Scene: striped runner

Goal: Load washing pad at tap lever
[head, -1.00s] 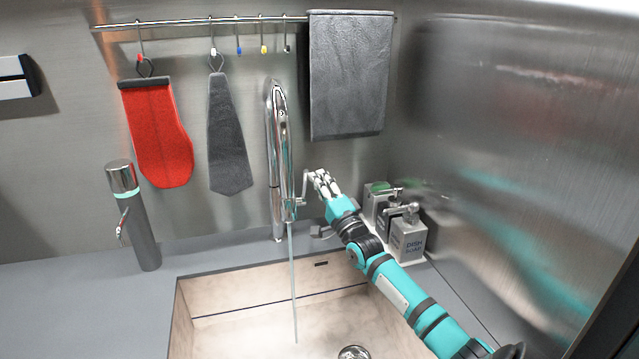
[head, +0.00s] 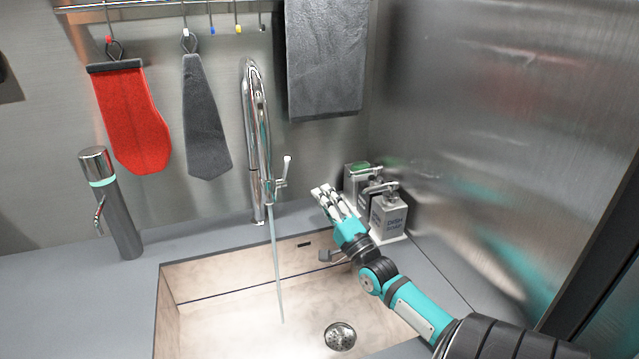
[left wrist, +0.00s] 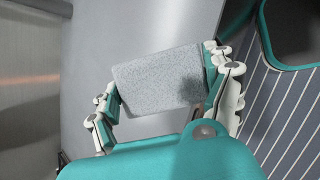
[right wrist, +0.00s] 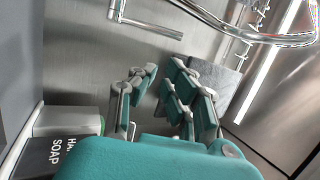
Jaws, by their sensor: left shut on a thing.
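The chrome tap (head: 257,135) stands behind the sink and a thin stream of water runs from it. Its tap lever (head: 286,168) sticks up on the tap's right side; it also shows in the right wrist view (right wrist: 140,22). My right gripper (head: 325,194) is to the right of the lever, apart from it, with a gap between its fingers and nothing held. In the left wrist view, my left gripper (left wrist: 162,90) is shut on a light grey washing pad (left wrist: 155,82), held between its fingers. The left gripper is outside the head view.
The sink (head: 225,310) has a drain (head: 340,336). Soap dispensers (head: 388,215) stand close behind the right gripper. A dark cylindrical dispenser (head: 121,220) stands at left. A red mitt (head: 133,120), a grey cloth (head: 205,130) and a grey towel (head: 327,60) hang from a rail.

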